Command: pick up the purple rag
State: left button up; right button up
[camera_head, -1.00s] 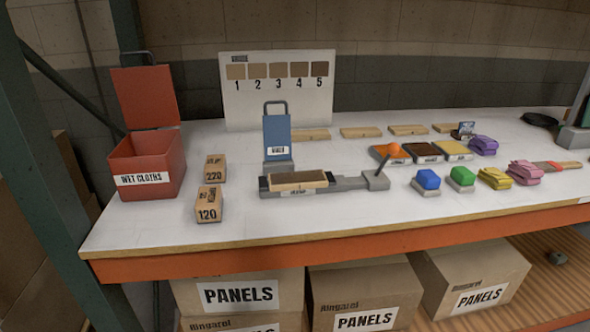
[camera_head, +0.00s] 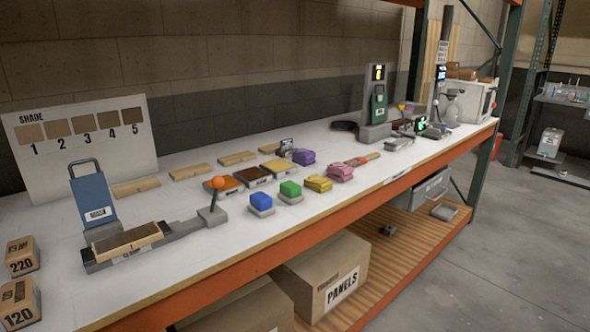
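The purple rag (camera_head: 303,157) is a small folded bundle on the white bench top, near the middle of the head view. It lies behind the yellow rag (camera_head: 318,183) and the pink rag (camera_head: 340,173), just right of the yellow-topped tray. A small dark card or tag stands next to it on its left. Nothing covers it from the front. Neither of my grippers shows in the head view.
The bench (camera_head: 200,245) has an orange front edge. A clamp fixture (camera_head: 150,240) with an orange-knobbed lever is at left. Machines stand at the far right end. Open floor (camera_head: 500,260) lies at right.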

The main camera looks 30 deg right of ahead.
aim_at(304, 157)
jog(key=z, duration=1.05)
jog(key=l+u, duration=0.1)
jog(key=u, duration=1.15)
jog(key=l+u, duration=0.95)
jog(key=k+l+u, duration=0.1)
jog(key=l+u, duration=0.2)
jog(key=k+l+u, duration=0.25)
jog(key=l, duration=0.25)
jog(key=k+l+u, duration=0.1)
jog(key=l, duration=0.2)
jog(key=k+l+u, duration=0.1)
jog(key=l, duration=0.15)
jog(key=k+l+u, duration=0.1)
jog(key=l, duration=0.2)
jog(key=k+l, duration=0.25)
jog(key=l, duration=0.15)
jog(key=k+l, duration=0.25)
jog(key=l, duration=0.15)
jog(key=l+u, duration=0.05)
